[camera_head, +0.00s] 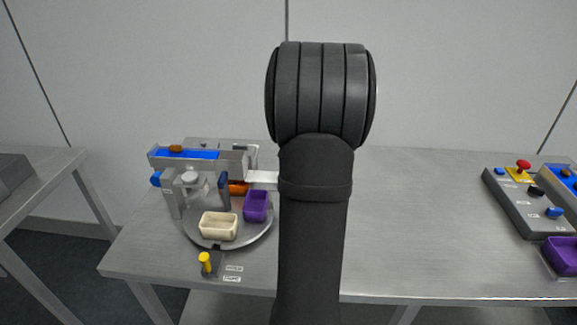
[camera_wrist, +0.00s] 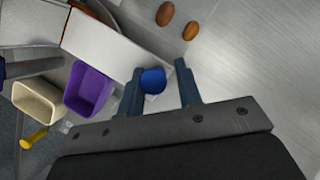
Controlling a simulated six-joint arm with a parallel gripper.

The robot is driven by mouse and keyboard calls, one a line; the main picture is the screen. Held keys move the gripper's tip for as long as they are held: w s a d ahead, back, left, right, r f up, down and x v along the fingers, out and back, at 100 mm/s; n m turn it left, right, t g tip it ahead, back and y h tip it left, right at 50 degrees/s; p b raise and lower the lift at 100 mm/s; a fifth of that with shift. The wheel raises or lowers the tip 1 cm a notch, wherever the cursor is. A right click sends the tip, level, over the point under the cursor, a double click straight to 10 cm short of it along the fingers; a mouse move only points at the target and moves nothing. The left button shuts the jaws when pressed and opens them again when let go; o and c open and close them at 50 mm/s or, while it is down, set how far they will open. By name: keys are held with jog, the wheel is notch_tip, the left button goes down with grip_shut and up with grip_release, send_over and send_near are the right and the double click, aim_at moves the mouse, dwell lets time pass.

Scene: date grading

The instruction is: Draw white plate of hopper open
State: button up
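The white plate (camera_head: 262,178) sticks out to the right from the grey hopper machine (camera_head: 239,163) in the head view, its outer end hidden behind my arm. In the wrist view the white plate (camera_wrist: 105,42) runs from the upper left toward my gripper. A round blue knob (camera_wrist: 153,80) shows near its end; I cannot tell how the two join. My gripper (camera_wrist: 160,82) is open, with its two dark fingers either side of the knob. The knob is closer to the left finger, and a gap shows at the right finger. The head view hides my gripper behind the arm.
A purple tray (camera_wrist: 90,90) and a cream tray (camera_wrist: 37,103) sit on the round turntable (camera_head: 207,241) beside the plate. A yellow peg (camera_head: 205,262) stands in front. Two brown dates (camera_wrist: 191,30) lie beyond my fingers. A button panel (camera_head: 528,202) is at far right; the middle table is clear.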

jog(key=shift+o, duration=0.2)
jog(key=shift+r, duration=0.1)
jog(key=v, duration=1.7)
jog(key=shift+r, duration=0.1)
jog(key=x, duration=1.7)
jog(key=shift+a+f, duration=0.1)
jog(key=shift+f, duration=0.15)
jog(key=shift+a, duration=0.25)
jog(key=shift+d+r, duration=0.1)
jog(key=shift+d+r, duration=0.2)
jog(key=shift+d, duration=0.05)
jog(key=v, duration=1.7)
